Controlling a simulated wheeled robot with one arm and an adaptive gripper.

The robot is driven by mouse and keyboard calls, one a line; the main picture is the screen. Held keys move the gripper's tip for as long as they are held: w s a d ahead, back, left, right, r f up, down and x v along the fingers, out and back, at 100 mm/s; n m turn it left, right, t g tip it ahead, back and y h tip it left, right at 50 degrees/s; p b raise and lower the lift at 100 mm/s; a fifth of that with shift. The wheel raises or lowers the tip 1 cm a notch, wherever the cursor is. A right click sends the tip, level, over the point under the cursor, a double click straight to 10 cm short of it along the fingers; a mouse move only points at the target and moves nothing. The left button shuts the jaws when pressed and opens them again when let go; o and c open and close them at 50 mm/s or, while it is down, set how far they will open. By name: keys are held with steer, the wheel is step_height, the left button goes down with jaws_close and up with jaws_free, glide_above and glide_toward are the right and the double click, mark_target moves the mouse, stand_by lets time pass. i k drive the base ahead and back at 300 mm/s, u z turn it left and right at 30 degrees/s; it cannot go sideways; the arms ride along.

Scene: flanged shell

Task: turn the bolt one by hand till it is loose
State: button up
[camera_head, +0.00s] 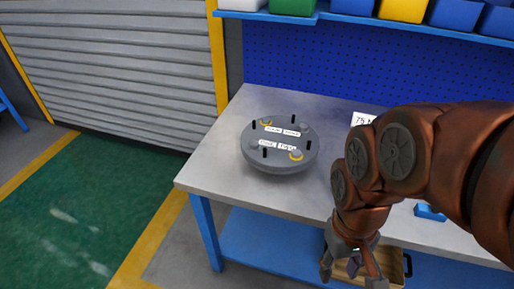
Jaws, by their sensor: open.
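The flanged shell (280,163) is a round grey disc lying on the workbench, left of my arm. Its top carries several bolts, short black upright pins and white labels. The labels are too small to read surely, so I cannot tell which bolt is bolt one. My gripper (354,276) is open, pointing down in front of the bench's front edge, to the right of and well apart from the shell.
The grey workbench top (215,165) is clear left of the shell. My arm hides much of its right side. A blue item (429,212) lies there, and a white card (363,119) stands behind. A wooden box (393,266) is below, near my gripper. Bins line the shelf above.

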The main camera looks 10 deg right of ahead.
mark_target(254, 143)
steer(key=u, duration=0.05)
steer(key=k, duration=0.25)
steer(key=z, duration=0.8)
steer(key=i, duration=0.7)
steer(key=u, duration=2.3)
